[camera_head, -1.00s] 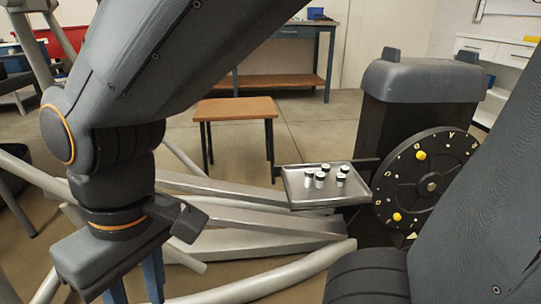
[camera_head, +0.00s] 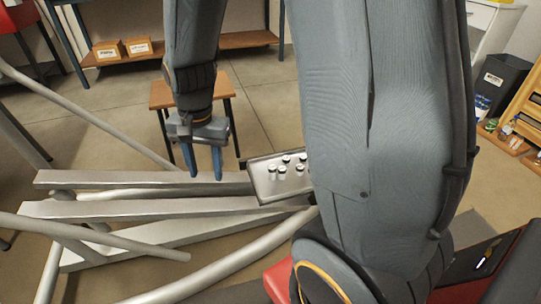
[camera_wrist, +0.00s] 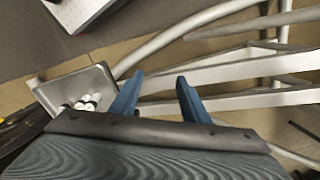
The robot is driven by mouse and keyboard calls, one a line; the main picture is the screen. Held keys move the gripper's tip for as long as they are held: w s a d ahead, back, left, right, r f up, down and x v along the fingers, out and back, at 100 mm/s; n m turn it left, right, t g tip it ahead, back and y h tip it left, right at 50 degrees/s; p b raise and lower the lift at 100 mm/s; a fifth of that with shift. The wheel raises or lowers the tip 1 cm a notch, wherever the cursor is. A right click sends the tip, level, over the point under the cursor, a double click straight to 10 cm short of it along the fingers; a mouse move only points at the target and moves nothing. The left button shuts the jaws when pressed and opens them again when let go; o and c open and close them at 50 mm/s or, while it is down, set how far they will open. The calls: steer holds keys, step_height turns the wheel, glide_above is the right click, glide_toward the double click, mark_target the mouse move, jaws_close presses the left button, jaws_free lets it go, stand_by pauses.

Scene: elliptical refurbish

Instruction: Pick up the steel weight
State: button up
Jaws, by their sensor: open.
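Several small weights (camera_head: 272,172), silver cylinders with dark parts, stand on a shallow metal tray (camera_head: 284,189) in the head view. I cannot tell which one is the steel weight. My gripper (camera_head: 205,177) points down, open and empty, to the left of the tray and apart from it. In the wrist view the weights (camera_wrist: 88,103) are bunched at the near part of the tray (camera_wrist: 62,88), left of my gripper's blue fingers (camera_wrist: 160,80). Part of the tray's right side may be hidden behind my arm in the head view.
Grey metal beams (camera_head: 130,208) and curved tubes of the elliptical machine lie below and left of my gripper. A small wooden table (camera_head: 162,92) stands behind it. A workbench shelf holds boxes (camera_head: 108,50) farther back. A dark bin (camera_head: 500,82) stands at right.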

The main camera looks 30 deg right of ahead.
steer(key=d+m+p, duration=0.6)
steer(key=d, duration=0.5)
steer(key=m+p, duration=0.4)
glide_above(273, 167)
steer(key=shift+a+f, duration=0.3)
steer(key=shift+f, duration=0.35)
steer(key=shift+d+f, duration=0.2)
steer(key=shift+f, duration=0.1)
step_height(273, 167, down, 8)
steer(key=shift+d+r+b, duration=0.1)
steer(key=shift+r+b, duration=0.15)
steer(key=shift+b, duration=0.15)
jaws_close()
